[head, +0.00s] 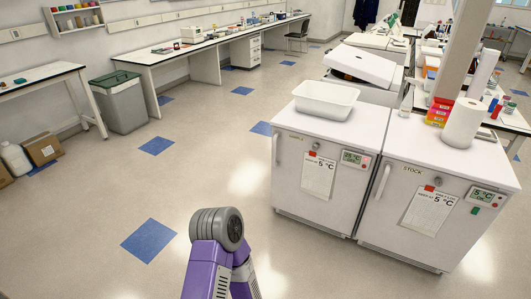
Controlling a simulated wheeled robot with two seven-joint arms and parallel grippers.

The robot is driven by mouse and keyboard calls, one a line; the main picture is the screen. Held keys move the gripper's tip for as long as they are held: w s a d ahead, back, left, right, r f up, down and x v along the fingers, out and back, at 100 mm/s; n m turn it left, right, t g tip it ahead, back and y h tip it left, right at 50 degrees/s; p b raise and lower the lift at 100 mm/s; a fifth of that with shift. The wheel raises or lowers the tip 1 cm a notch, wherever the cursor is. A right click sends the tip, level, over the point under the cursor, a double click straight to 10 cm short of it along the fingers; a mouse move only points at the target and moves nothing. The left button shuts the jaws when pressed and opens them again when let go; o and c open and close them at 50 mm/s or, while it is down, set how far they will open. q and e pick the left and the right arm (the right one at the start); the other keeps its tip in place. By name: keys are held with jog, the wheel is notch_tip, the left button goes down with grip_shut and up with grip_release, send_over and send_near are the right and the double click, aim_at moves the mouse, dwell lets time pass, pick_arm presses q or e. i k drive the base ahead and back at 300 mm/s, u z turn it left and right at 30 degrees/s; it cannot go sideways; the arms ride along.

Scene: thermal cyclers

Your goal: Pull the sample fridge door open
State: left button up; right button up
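Two white under-bench fridges stand side by side on the right in the head view, both with their doors shut. The left fridge (310,190) has a label too small to read surely, a vertical handle (275,149) at its door's left edge, a paper sheet reading 5 °C and a display with a red light. The right fridge (415,215) is labelled STOCK, has its handle (382,182) at its door's left edge, and its display reads 5 °C. Neither gripper shows; only a purple and grey part of my arm rises at the bottom, apart from both fridges.
A grey bin (118,103) and benches line the left wall. The floor before the left fridge is clear.

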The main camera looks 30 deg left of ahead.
aim_at(327, 187)
jog(key=u, duration=0.85)
jog(key=i, duration=0.85)
jog(key=u, duration=1)
jog(key=i, duration=1.55)
jog(key=z, duration=0.9)
jog(key=i, duration=0.55)
jog(key=z, duration=0.45)
